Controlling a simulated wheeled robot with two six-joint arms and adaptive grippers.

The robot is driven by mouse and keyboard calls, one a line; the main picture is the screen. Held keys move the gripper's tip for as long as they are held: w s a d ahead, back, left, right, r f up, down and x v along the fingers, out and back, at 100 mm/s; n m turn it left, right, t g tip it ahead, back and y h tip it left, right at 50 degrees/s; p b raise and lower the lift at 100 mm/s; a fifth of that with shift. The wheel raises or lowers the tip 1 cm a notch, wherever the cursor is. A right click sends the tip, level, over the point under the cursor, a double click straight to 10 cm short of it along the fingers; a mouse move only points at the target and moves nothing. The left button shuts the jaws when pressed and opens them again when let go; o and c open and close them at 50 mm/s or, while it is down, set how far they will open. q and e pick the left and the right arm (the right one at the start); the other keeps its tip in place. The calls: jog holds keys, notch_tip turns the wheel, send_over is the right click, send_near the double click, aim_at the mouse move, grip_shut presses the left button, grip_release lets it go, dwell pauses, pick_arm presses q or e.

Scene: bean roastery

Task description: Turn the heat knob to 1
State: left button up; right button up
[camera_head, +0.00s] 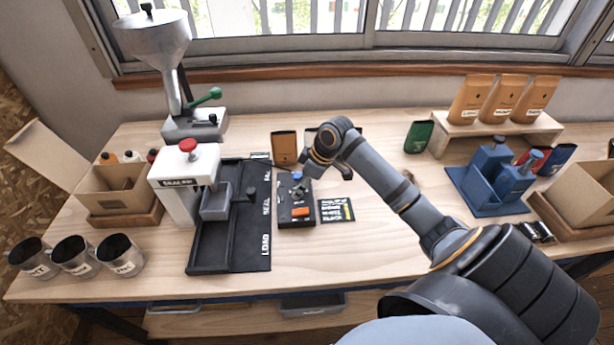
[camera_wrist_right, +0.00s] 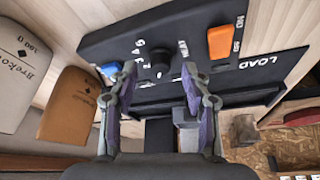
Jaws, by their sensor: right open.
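The dark control panel (camera_head: 291,218) lies on the workbench beside the black sealing base; it also shows in the right wrist view (camera_wrist_right: 120,42). The black heat knob (camera_wrist_right: 160,58) stands on it with white numerals around it; I cannot tell which number it points to. A blue button (camera_wrist_right: 110,69) and an orange switch (camera_wrist_right: 221,42) are on the same panel. My right gripper (camera_wrist_right: 158,86) is open and empty, its fingers (camera_head: 305,172) over the panel's far end, on either side of the knob in the wrist view. Contact cannot be told. My left gripper is out of view.
The white sealer (camera_head: 181,190) with its red knob stands left of the panel. A brown pouch (camera_head: 284,147) stands just behind it, and a small dark card (camera_head: 336,210) lies to its right. The bench front right of the card is clear.

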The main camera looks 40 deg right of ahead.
jog(key=v, duration=1)
jog(key=shift+s+r, duration=0.15)
jog(key=shift+r, duration=0.25)
